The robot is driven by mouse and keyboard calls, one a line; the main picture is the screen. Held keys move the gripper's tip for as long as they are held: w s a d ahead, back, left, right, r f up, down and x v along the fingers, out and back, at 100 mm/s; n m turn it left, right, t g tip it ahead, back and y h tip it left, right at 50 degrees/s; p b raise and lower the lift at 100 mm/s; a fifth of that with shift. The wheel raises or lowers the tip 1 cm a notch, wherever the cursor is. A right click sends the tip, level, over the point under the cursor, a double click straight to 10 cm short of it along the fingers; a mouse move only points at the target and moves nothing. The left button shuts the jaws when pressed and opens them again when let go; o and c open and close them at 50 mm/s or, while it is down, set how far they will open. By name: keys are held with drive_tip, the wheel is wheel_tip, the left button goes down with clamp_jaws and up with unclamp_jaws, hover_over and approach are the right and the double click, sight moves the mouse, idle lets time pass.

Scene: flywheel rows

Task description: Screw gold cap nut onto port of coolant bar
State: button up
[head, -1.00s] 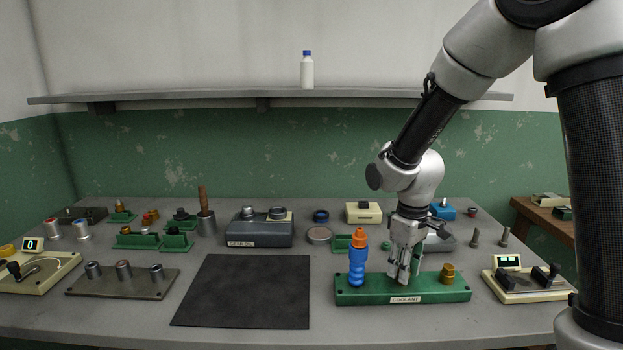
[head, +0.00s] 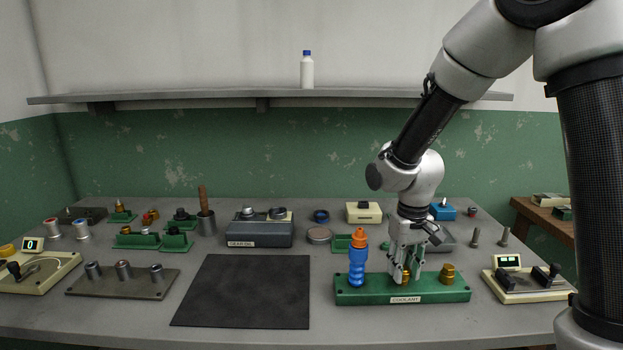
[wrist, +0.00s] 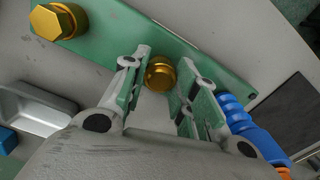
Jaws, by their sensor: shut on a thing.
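The green coolant bar (head: 362,297) lies at the front right of the bench, labelled COOLANT. My gripper (head: 405,272) is over its middle, pointing down, with its fingers shut on a gold cap nut (wrist: 160,74). The nut sits at the bar's middle position; the port beneath it is hidden, so I cannot tell how far down it is seated. A second gold hex fitting (head: 447,274) stands on the bar's right end and also shows in the wrist view (wrist: 58,20). A blue fitting with an orange top (head: 357,264) stands upright on the bar's left end.
A dark mat (head: 245,290) lies left of the bar. A cream device with a small display (head: 525,282) sits close on the right. A grey GEAR OIL block (head: 260,232) and several small parts stand behind. The mat is clear.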

drive_tip(key=m, duration=0.3)
drive_tip(key=shift+m, duration=0.9)
drive_tip(key=m, duration=0.2)
drive_tip(key=shift+m, duration=0.3)
drive_tip(key=m, duration=0.2)
drive_tip(key=shift+m, duration=0.3)
drive_tip(key=shift+m, duration=0.4)
drive_tip(key=m, duration=0.4)
